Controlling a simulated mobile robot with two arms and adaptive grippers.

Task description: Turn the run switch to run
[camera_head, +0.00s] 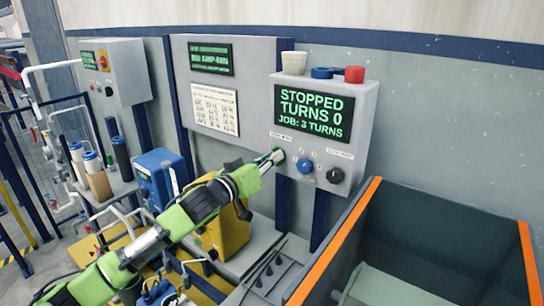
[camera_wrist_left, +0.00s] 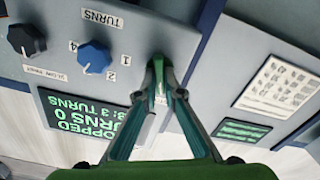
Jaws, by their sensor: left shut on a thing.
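The grey control box (camera_head: 350,150) on the wall has a screen (camera_head: 314,112) reading "STOPPED TURNS 0, JOB: 3 TURNS". My left gripper (camera_head: 272,158) is at the lower left of its face, left of the blue turns knob (camera_head: 305,165). In the left wrist view, which is upside down, the gripper (camera_wrist_left: 163,75) has its fingertips close together at the panel beside the blue knob (camera_wrist_left: 95,56). It is shut on what appears to be the run switch; fingers hide most of it, so its position cannot be told. A black knob (camera_head: 335,175) sits further right.
White, blue and red items (camera_head: 354,74) stand on top of the box. A deep bin with orange edges (camera_head: 525,250) is at the lower right. A panel with a paper sheet (camera_head: 215,108) is left of the box. A yellow housing (camera_head: 232,228) stands below.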

